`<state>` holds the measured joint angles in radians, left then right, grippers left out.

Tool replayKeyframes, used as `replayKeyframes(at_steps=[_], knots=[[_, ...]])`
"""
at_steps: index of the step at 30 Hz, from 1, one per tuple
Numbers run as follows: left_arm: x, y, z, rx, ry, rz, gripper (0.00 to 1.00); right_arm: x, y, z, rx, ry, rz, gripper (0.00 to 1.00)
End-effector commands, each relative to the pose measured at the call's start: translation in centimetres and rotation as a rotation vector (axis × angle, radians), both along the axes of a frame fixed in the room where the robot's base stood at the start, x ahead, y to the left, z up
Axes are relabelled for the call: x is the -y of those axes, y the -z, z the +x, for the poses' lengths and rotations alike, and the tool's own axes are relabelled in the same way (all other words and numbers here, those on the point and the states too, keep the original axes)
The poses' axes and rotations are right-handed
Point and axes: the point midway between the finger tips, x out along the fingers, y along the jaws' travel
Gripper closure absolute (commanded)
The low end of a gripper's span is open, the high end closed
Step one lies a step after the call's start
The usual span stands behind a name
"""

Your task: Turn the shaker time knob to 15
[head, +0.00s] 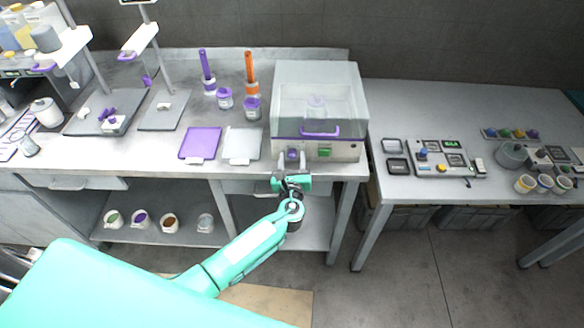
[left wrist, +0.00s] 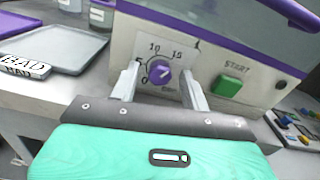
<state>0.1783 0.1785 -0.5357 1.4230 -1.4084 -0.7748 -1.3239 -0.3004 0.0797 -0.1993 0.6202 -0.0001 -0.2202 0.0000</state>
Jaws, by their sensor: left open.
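The shaker (head: 318,105) is a grey box with a clear lid and a purple handle, at the right end of the left bench. Its purple time knob (left wrist: 160,73) is on the front panel, inside a dial (left wrist: 165,55) marked 0, 5, 10 and 15. The exact pointer direction is too small to tell. My left gripper (head: 292,163) is open in front of the panel. In the left wrist view its fingers (left wrist: 163,88) stand on either side of the knob, with gaps visible. A green START button (left wrist: 229,87) is right of the dial. My right gripper is not in view.
A purple tray (head: 200,143) and a pale tray (head: 242,144) lie left of the shaker. Bottles with purple and orange brushes (head: 251,75) stand behind them. A control panel (head: 445,158) sits on the right table, across a narrow gap.

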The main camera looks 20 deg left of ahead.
Motion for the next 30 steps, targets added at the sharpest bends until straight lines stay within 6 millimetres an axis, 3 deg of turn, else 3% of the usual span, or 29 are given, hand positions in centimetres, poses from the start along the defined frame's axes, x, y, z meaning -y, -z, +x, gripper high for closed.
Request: replayKeyframes(at_steps=[5, 18, 24, 30], knots=[[0.5, 0.3, -1.8, -0.001, 0.0, -0.002, 0.53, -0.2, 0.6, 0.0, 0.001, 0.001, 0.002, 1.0], [3.0, 0.4, -10.6, -0.002, 0.001, -0.003, 0.53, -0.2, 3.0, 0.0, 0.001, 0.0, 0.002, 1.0], [3.7, 0.2, -12.7, -0.002, 0.0, -0.001, 0.53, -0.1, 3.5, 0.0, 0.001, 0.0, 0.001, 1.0], [3.8, 0.1, -13.2, -0.002, 0.0, 0.0, 0.53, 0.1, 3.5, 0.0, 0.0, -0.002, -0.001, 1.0]])
